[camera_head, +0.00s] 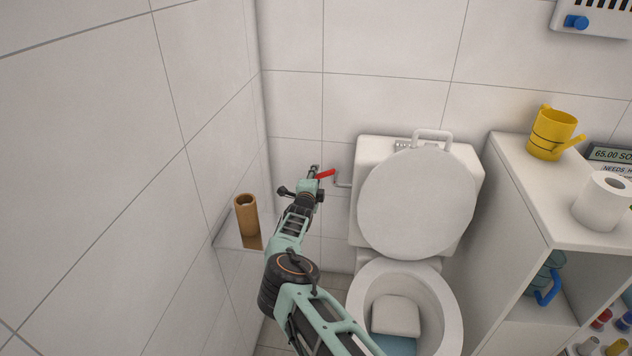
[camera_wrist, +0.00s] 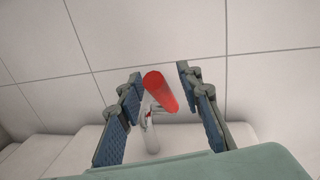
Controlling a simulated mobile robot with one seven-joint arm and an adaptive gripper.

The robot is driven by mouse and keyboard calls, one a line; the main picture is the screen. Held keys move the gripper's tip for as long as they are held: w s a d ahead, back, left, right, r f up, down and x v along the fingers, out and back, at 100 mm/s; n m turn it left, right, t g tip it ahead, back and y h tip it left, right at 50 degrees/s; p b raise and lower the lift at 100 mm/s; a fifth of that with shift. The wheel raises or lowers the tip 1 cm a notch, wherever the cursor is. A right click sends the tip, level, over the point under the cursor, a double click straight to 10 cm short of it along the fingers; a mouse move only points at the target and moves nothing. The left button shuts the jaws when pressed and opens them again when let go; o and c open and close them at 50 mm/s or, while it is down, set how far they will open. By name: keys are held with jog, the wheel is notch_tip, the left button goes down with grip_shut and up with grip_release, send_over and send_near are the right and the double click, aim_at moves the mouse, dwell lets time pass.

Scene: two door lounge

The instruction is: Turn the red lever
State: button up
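The red lever (camera_head: 325,174) is on a grey pipe at the wall, just left of the toilet tank. In the wrist view the red lever (camera_wrist: 160,91) points up towards the camera, with its grey metal stem below it. My gripper (camera_head: 316,183) is at the lever in the head view. In the wrist view my gripper (camera_wrist: 160,82) is open, with one finger on each side of the red handle. Gaps show between the handle and both finger pads, so no contact is visible.
The toilet tank (camera_head: 362,160) and raised lid (camera_head: 416,203) stand right of my gripper. A small wall shelf (camera_head: 229,237) with a brown cardboard tube (camera_head: 246,216) is on the left. A white cabinet (camera_head: 513,188) with a yellow watering can (camera_head: 551,135) is at right.

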jog(key=shift+b+x, duration=0.85)
jog(key=shift+x, duration=0.15)
jog(key=shift+r, duration=0.15)
jog(key=c, duration=0.7)
grip_shut()
jog(key=shift+r, duration=0.1)
jog(key=shift+a, duration=0.1)
